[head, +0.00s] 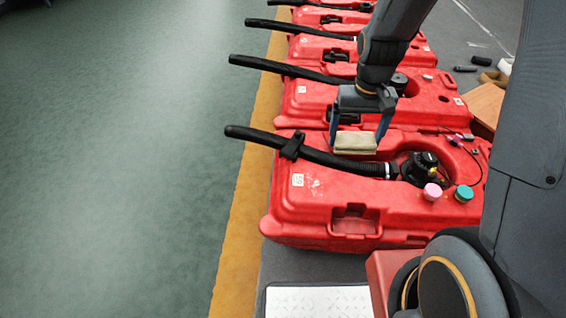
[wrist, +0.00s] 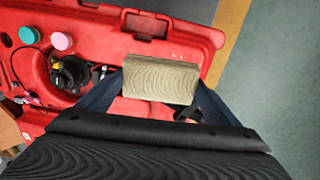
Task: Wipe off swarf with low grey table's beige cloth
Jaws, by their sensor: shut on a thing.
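My gripper (head: 358,136) is shut on a beige cloth (head: 355,146), a folded pad with a wavy texture. The cloth also shows between the fingers in the wrist view (wrist: 160,82). It is over the nearest red tank (head: 330,205), above its black hose; I cannot tell whether it touches anything. A few small pale specks (head: 316,184) lie on this tank's top beside a white label, left of and nearer than the cloth; they may be swarf. I cannot pick out the low grey table for certain.
A black hose (head: 255,135) sticks out left past the tank. A black fitting (head: 421,170), a pink knob (head: 432,191) and a teal knob (head: 463,193) stand up on the right. More red tanks line up behind. Green floor (head: 120,170) lies open to the left, beyond a yellow strip.

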